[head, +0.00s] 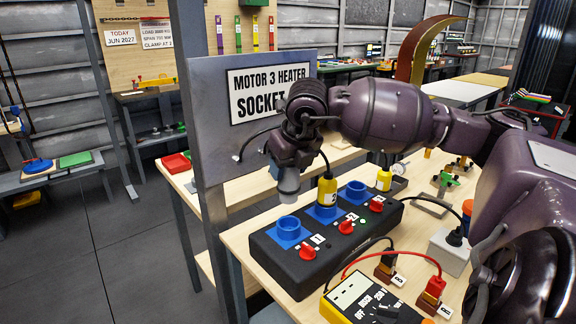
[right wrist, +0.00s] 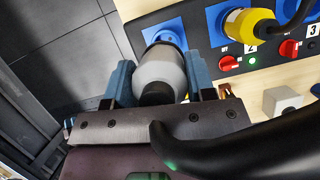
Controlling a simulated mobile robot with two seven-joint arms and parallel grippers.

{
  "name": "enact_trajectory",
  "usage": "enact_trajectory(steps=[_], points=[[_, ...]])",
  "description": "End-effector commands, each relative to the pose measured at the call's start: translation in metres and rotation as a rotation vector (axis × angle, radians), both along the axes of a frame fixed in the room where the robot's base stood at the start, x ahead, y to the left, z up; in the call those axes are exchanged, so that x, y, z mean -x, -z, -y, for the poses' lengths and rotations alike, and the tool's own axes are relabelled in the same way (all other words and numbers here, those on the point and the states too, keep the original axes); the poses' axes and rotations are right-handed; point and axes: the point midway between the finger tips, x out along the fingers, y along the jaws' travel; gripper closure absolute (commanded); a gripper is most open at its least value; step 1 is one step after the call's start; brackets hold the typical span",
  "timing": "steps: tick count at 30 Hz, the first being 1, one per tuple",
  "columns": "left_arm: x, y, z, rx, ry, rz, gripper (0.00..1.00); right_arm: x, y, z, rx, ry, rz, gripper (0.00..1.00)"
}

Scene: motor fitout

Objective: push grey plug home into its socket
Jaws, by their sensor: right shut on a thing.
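The grey plug (head: 289,184) hangs, nearly upright, below my right gripper (head: 290,160), which is shut on it. In the head view its lower end appears just above the blue socket (head: 289,230) marked 1, with a gap between them. In the right wrist view the blue fingers of my right gripper (right wrist: 160,82) stand on both sides of the grey plug (right wrist: 160,70). Its far end overlaps the blue socket (right wrist: 158,25) there and hides part of it, so the exact alignment cannot be told. My left gripper is not in view.
The black socket box (head: 305,268) has red knobs. A yellow plug (head: 327,190) sits in socket 2; socket 3 (head: 355,188) is empty. A yellow meter (head: 355,297) with leads stands in front. A sign panel (head: 235,140) rises behind my gripper.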

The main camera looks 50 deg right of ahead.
Motion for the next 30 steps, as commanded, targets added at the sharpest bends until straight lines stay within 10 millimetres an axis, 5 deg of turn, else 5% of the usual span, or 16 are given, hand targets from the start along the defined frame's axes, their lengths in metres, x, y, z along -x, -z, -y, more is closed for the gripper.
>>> enact_trajectory(steps=[18,30], points=[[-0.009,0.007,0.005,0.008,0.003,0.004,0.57,0.000,0.047,0.000,0.000,0.000,-0.002,0.77],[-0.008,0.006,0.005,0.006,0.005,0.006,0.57,0.000,0.053,0.000,0.000,0.000,0.001,0.77]])
